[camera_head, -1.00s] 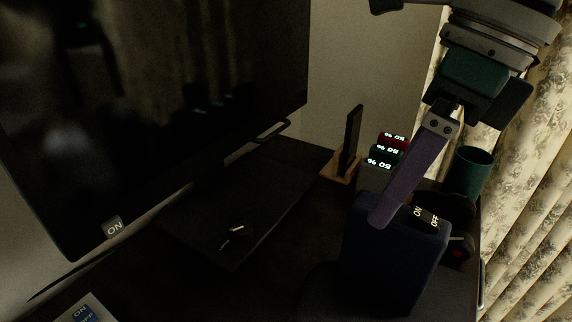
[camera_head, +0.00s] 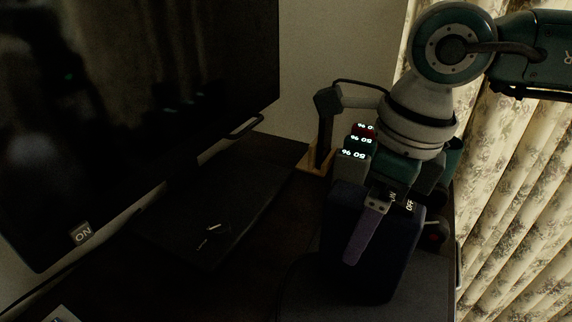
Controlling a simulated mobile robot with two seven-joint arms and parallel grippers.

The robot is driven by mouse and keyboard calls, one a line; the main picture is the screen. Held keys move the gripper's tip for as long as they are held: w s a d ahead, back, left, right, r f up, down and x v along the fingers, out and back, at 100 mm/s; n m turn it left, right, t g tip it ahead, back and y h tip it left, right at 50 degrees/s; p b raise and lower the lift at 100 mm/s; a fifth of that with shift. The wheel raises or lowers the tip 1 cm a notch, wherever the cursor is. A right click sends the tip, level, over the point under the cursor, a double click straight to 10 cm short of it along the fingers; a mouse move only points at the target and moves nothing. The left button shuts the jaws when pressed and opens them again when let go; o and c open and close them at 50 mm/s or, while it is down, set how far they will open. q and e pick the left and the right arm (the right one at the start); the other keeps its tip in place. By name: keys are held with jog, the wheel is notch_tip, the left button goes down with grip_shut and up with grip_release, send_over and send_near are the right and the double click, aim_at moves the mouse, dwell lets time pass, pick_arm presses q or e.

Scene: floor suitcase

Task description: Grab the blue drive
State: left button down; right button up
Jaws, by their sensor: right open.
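A dark blue upright box (camera_head: 396,262) stands on the dark desk at the lower right. It is the only clearly blue thing I see, and I cannot tell for certain that it is the blue drive. My right gripper (camera_head: 366,232) is over the top of the box, pointing down. Its one visible finger, a long purple one, hangs in front of the box's near face. I cannot tell whether it touches. The other finger is hidden. The jaws are open. My left gripper is out of view.
A large dark monitor (camera_head: 130,90) stands at the left. Grey, green and red blocks with lit digits, including the grey block (camera_head: 349,172), stand behind the box. A wooden-based stand (camera_head: 316,162) is beyond. A curtain (camera_head: 510,200) hangs at the right.

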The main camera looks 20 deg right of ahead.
jog(key=shift+c, duration=0.4)
grip_shut()
jog(key=shift+r, duration=0.1)
dwell(0.4)
